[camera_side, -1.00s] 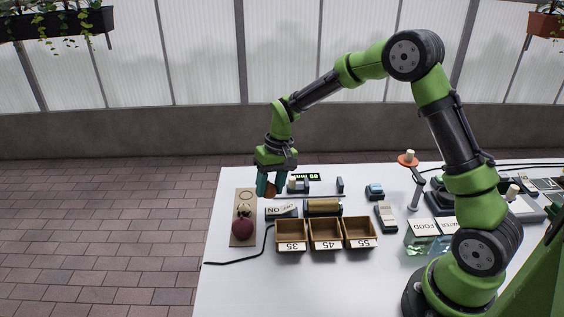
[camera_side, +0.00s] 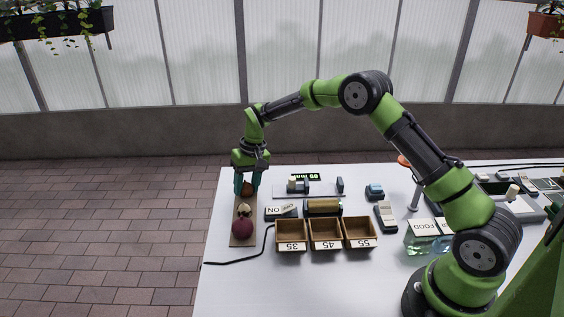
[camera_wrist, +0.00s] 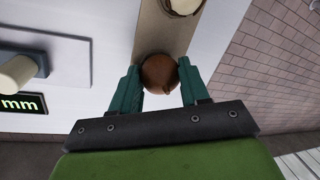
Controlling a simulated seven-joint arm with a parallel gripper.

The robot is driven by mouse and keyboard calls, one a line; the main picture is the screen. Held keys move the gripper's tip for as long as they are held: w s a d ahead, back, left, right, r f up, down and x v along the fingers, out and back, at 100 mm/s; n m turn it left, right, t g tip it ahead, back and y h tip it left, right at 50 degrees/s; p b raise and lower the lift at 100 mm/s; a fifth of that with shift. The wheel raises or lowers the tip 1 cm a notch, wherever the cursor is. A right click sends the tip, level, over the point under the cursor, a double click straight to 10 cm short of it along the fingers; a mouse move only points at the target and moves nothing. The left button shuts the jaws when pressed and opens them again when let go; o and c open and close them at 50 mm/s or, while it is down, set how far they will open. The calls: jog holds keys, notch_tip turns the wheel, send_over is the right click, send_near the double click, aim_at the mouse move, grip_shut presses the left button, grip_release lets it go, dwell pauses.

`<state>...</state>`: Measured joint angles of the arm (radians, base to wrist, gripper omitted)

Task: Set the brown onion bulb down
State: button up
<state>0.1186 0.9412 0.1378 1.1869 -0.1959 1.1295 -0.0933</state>
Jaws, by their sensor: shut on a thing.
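The brown onion bulb (camera_wrist: 159,73) is between the two teal fingers of my gripper (camera_wrist: 160,82) in the wrist view. In the side view my gripper (camera_side: 247,186) is shut on the onion (camera_side: 247,189) over the far end of the tan board (camera_side: 235,239). The bulb hides the board's far ring mark. I cannot tell whether the bulb touches the board. A pale bulb (camera_side: 243,210) and a dark red onion (camera_side: 242,226) lie on the board nearer the camera. The pale bulb also shows at the top of the wrist view (camera_wrist: 184,4).
A black cable (camera_side: 235,263) crosses the table's left edge. The front left tabletop is clear.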

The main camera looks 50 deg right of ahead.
jog(key=o, duration=1)
jog(key=shift+f, duration=0.15)
jog(key=shift+o, duration=0.2)
jog(key=shift+d, duration=0.1)
jog(key=s+r+t, duration=0.1)
jog(key=s+r, duration=0.2)
jog(key=r, duration=0.7)
jog(key=s+r, duration=0.4)
jog(key=r, duration=0.7)
jog(key=s+a+r+t, duration=0.1)
jog(key=s+r+t, duration=0.15)
jog(key=s, duration=0.55)
jog(key=s+r+t, duration=0.1)
jog(key=s+r, duration=0.2)
jog(key=s, duration=0.6)
jog(key=s+f+t, duration=0.2)
jog(key=s+f, duration=0.1)
jog(key=s, duration=0.5)
jog(key=shift+a, duration=0.4)
